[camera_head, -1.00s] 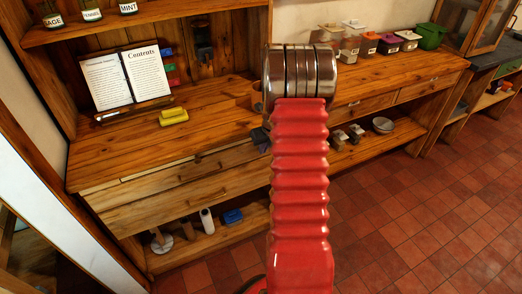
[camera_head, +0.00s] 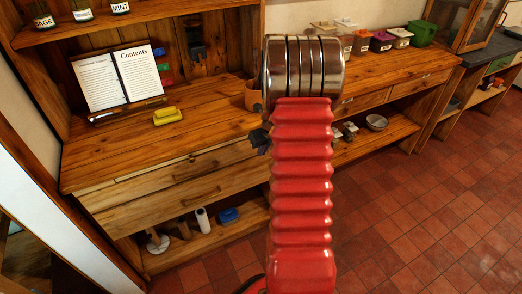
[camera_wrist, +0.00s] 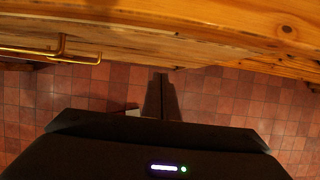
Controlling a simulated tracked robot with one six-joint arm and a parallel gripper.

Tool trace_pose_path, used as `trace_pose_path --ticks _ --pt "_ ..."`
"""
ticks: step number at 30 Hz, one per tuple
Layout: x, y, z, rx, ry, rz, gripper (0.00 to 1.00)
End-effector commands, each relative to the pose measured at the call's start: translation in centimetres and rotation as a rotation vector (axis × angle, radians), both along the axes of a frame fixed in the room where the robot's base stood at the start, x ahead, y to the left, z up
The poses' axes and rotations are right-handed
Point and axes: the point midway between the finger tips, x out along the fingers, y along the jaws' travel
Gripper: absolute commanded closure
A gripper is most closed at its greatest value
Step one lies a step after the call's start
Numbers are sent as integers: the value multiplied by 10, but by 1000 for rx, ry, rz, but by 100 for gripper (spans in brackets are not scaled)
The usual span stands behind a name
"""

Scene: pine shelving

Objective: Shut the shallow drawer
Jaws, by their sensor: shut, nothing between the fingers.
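The shallow drawer appears to be the upper wooden drawer (camera_head: 170,175) under the left counter. A pale strip along its top edge suggests it stands slightly out, but how far I cannot tell. In the wrist view my gripper (camera_wrist: 161,92) is shut and empty, pointing away over the floor. A wooden front (camera_wrist: 180,42) runs across above the fingers, with a brass handle (camera_wrist: 45,48) to their left. I cannot tell whether the fingertips touch the wood. In the head view only a dark part of my gripper (camera_head: 259,140) shows beside my red arm, which hides the rest.
A deeper drawer (camera_head: 185,200) sits below. A terracotta pot (camera_head: 252,97) stands near my arm. The tiled floor (camera_head: 430,200) at right is clear.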

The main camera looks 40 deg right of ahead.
Motion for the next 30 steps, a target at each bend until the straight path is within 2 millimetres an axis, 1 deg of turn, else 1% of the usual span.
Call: trace_pose_path --ticks 9,16,21,30 --pt "-17 4 40 1 1 -2 100" --pt "-27 7 65 2 3 -3 100" --pt "-31 8 73 3 4 -4 100" --pt "-32 8 74 4 4 -4 100"
